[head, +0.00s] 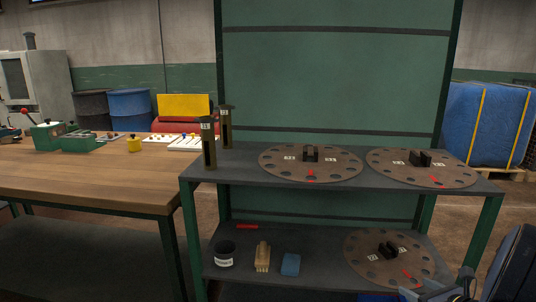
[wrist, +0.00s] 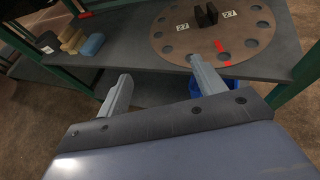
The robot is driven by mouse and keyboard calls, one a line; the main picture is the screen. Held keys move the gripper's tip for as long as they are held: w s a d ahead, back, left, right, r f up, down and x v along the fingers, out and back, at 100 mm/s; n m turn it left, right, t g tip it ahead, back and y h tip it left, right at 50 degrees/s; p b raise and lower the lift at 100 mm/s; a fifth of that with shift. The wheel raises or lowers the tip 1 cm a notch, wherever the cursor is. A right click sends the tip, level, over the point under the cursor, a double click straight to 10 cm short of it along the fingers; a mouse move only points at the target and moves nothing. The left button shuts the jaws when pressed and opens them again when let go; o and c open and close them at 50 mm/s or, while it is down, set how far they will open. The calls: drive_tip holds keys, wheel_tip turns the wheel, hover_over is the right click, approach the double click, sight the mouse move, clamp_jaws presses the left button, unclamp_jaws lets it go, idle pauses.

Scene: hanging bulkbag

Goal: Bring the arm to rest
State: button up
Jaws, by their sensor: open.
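My gripper (wrist: 160,90) is open in the wrist view, its two grey fingers wide apart with nothing between them. It is in front of and above the lower shelf's front edge, the right finger overlapping the near edge of a brown disc with holes (wrist: 220,48). In the head view part of my gripper (head: 440,292) shows at the bottom right, in front of the lower shelf disc (head: 365,258). Part of my arm (head: 515,265) is at the right edge. Contact with the disc cannot be told.
The green-framed rack (head: 225,172) carries two more discs (head: 300,173) (head: 400,177) and two upright posts on top. A black cup (head: 224,254), a brush (head: 262,256) and a blue block (head: 290,264) are on the lower shelf. A wooden table (head: 80,182) stands left. A blue container (wrist: 197,88) shows below.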

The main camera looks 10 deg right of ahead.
drive_tip(key=shift+w+a+f, duration=0.1)
drive_tip(key=shift+w+a, duration=0.45)
drive_tip(key=shift+w, duration=0.25)
drive_tip(key=shift+a, duration=0.1)
